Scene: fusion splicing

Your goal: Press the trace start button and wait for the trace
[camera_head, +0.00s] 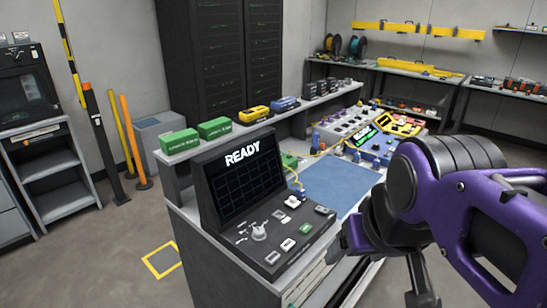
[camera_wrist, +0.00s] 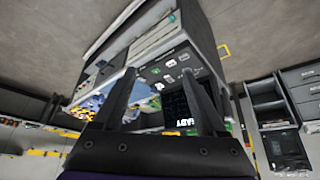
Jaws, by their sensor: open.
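The trace instrument (camera_head: 238,177) is a dark console at the near end of the bench. Its screen shows READY above an empty grid. Its sloped panel carries a knob (camera_head: 259,231), a green button (camera_head: 306,229) and several pale buttons; the labels are too small to read, so I cannot tell which is trace start. In the wrist view the panel (camera_wrist: 169,68) lies beyond the fingertips, the screen lower down. My gripper (camera_wrist: 158,76) is open and empty, its two dark fingers apart. In the head view it is right of the console, apart from the buttons.
A blue mat (camera_head: 335,184) lies on the bench behind the console. Green boxes (camera_head: 180,141) and a yellow device (camera_head: 254,114) stand on the raised shelf. A splicer-like unit with a lit screen (camera_head: 364,137) sits farther back. Open floor lies left of the bench.

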